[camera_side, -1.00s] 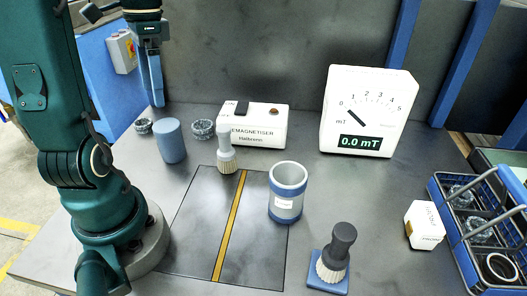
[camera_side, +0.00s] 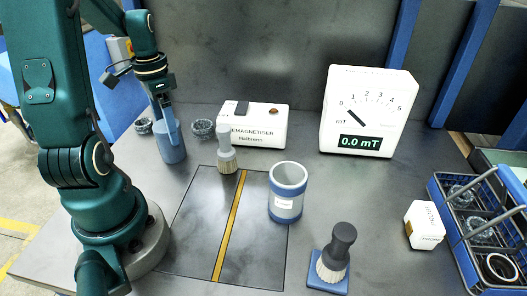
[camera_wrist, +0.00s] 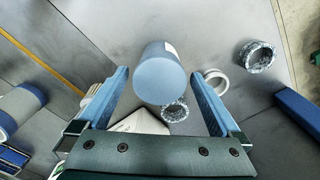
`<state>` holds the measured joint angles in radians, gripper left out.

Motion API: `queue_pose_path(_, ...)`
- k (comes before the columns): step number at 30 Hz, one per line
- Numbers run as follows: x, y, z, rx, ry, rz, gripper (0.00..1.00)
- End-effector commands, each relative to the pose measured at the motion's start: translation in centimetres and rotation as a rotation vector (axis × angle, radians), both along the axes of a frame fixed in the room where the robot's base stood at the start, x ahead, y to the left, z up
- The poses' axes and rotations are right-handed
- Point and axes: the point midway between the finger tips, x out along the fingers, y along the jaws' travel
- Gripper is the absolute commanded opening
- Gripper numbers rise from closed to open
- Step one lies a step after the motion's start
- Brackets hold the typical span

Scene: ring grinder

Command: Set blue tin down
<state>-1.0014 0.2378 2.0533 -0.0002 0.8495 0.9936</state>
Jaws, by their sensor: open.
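The blue tin (camera_side: 172,151) is a plain blue cylinder standing upright on the bench, left of the demagnetiser. In the wrist view the tin (camera_wrist: 159,78) lies between my two spread fingers, with a pale label at its upper edge. My gripper (camera_side: 166,128) is open and low at the tin in the side view, and its fingers hide part of the tin. In the wrist view my gripper (camera_wrist: 158,75) shows a gap between each finger and the tin's sides. Whether a finger touches the tin elsewhere cannot be told.
Dark rings (camera_side: 203,129) (camera_side: 144,126) stand close to the tin. The white demagnetiser (camera_side: 254,128) and a grey brush (camera_side: 227,155) are to its right.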

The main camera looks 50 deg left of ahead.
Motion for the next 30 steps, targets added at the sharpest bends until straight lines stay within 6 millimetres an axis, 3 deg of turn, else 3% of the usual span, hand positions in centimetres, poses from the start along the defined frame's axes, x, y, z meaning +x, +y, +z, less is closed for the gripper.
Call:
queue_pose_path(9,-0.1,-0.1,-3.6,-0.003,0.003,0.000,1.00)
queue_pose_path(19,0.0,0.0,-3.9,0.000,0.000,0.000,1.00)
queue_pose_path(27,0.0,0.0,-3.9,0.000,0.000,0.000,0.00)
queue_pose_path(30,0.0,0.0,-3.9,0.000,0.000,0.000,0.00)
